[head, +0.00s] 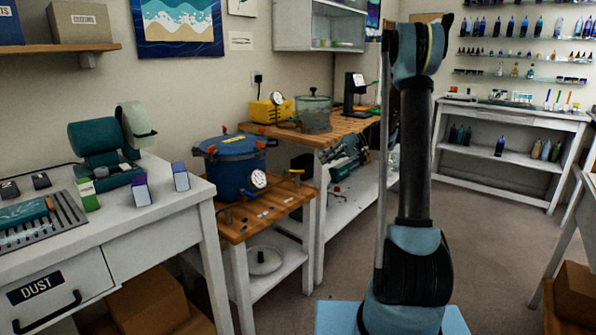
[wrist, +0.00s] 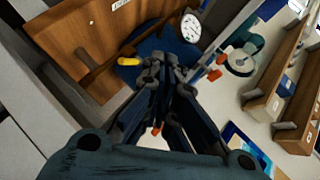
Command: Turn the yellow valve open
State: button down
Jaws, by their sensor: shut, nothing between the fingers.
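The yellow valve handle (wrist: 128,61) shows in the wrist view, just left of my fingertips, beside a blue pressure pot (wrist: 165,52). A small yellow handle (head: 296,172) shows in the head view to the right of the same blue pot (head: 232,172). The pot stands on a low wooden-topped bench (head: 262,214) and has a white dial gauge (head: 258,180), also seen in the wrist view (wrist: 190,27). My gripper (wrist: 168,68) is shut and empty; its fingers look apart from the handle, but the depth is hard to judge. It is not visible in the head view.
A white workbench (head: 110,240) with a teal machine (head: 100,145) stands on the left. Behind the pot, a taller wooden bench (head: 315,136) holds a clear chamber (head: 314,115) and a yellow pump (head: 270,112). The grey floor (head: 490,240) is clear on the right.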

jog(key=s+d+r+m+t+h, duration=0.15)
jog(key=s+d+h, duration=0.25)
jog(key=s, duration=0.9)
jog(key=s+d+m+t+h, duration=0.1)
jog(key=s+d+m+h, duration=0.25)
jog(key=s, duration=1.05)
jog(key=s+d+f+t+h, duration=0.2)
jog(key=s+d+f+h, duration=0.25)
jog(key=s+d, duration=0.35)
jog(key=w+a+r+n+t+y, duration=0.1)
jog(key=w+a+r+n, duration=0.3)
jog(key=w, duration=0.3)
jog(key=w+a+r+n+t+y, duration=0.1)
jog(key=w+a+n, duration=0.3)
jog(key=w+a, duration=0.15)
jog(key=n+t+y, duration=0.1)
jog(key=n+y, duration=0.1)
jog(key=n, duration=0.5)
send_near(295, 172)
jog(key=s+r, duration=0.4)
jog(key=s, duration=0.2)
jog(key=w+a+f, duration=0.2)
jog(key=w+f, duration=0.6)
jog(key=f, duration=0.1)
jog(key=shift+a, duration=0.4)
